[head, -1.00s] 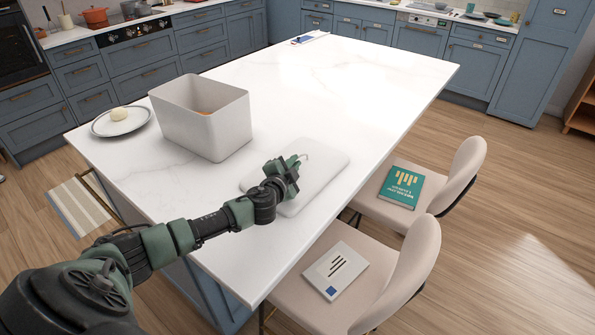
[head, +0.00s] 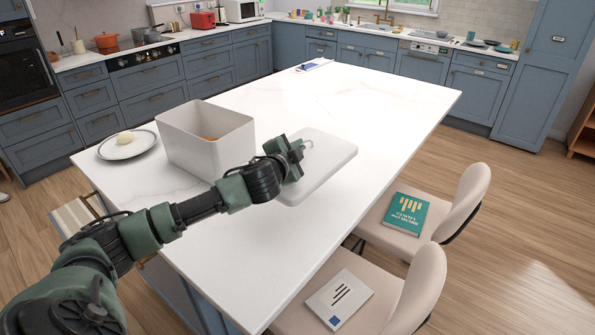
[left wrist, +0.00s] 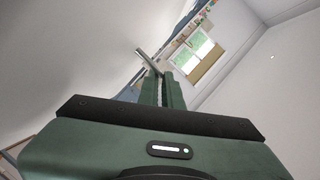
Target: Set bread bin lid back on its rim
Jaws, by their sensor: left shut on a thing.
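The bread bin (head: 205,155) is a pale grey, open-topped box standing on the island, with something orange-brown partly visible inside. Its lid (head: 328,165) is a flat white slab with rounded corners, to the right of the bin and apart from it. My left gripper (head: 299,149) is shut on the lid's handle and the lid appears raised a little above the worktop. The gripper hides the lid's left part. In the left wrist view the fingers (left wrist: 161,88) close on the grey bar handle (left wrist: 148,62), with a pale surface filling the left. My right gripper is not in view.
A plate (head: 128,145) with a pale round item stands left of the bin.

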